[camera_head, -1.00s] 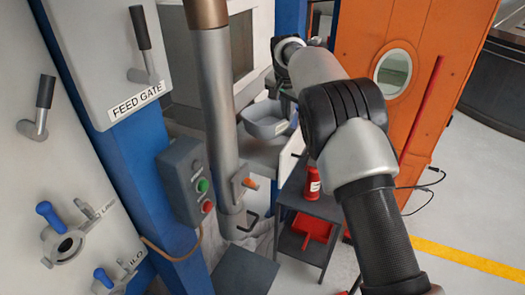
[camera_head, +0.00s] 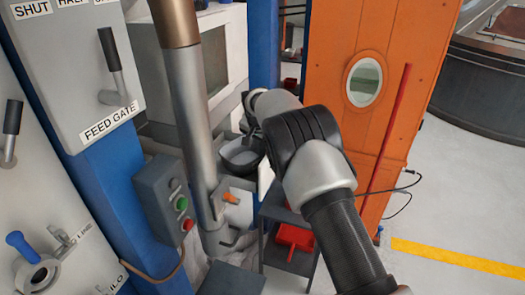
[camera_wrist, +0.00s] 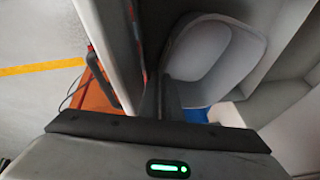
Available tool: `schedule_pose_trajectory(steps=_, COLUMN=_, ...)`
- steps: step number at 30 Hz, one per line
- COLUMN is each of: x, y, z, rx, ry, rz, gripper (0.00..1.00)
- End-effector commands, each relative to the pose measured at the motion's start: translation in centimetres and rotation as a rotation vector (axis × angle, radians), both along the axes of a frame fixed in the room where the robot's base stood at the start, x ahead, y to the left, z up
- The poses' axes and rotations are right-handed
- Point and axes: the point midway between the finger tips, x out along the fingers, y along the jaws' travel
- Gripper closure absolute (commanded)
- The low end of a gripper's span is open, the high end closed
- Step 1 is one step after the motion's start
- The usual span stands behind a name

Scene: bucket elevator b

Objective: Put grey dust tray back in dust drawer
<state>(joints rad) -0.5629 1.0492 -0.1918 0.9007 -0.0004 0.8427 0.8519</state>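The grey dust tray (camera_head: 240,153) is an open basin beside the far end of my arm, behind the steel pipe. In the wrist view its pale grey inside (camera_wrist: 205,55) fills the upper middle. My gripper (camera_wrist: 163,108) has its dark fingers close together at the tray's near rim and appears shut on it; the exact contact is hard to see. A light panel with a dark handle (camera_wrist: 107,80) stands just left of the fingers and looks like the dust drawer's front; it also shows in the head view (camera_head: 265,175). The drawer's inside is mostly hidden.
The steel pipe (camera_head: 188,100) stands left of the tray. A control box (camera_head: 165,197) and feed gate panel (camera_head: 75,65) are farther left. Open floor (camera_head: 470,190) lies far right.

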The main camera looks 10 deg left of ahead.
Motion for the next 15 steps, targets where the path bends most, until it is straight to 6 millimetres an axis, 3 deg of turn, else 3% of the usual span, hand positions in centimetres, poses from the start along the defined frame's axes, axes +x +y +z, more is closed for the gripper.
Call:
schedule_pose_trajectory(steps=6, x=0.01, y=0.01, z=-0.59, rx=0.0, ry=0.0, rz=0.0, gripper=1.0)
schedule_pose_trajectory(steps=7, x=0.01, y=0.0, z=-0.44, rx=0.0, ry=0.0, rz=0.0, gripper=0.91)
schedule_pose_trajectory(steps=8, x=0.0, y=0.0, z=-0.42, rx=0.0, ry=0.0, rz=0.0, gripper=0.88)
schedule_pose_trajectory(steps=15, x=0.0, y=0.0, z=-0.4, rx=0.0, ry=0.0, rz=0.0, gripper=0.88)
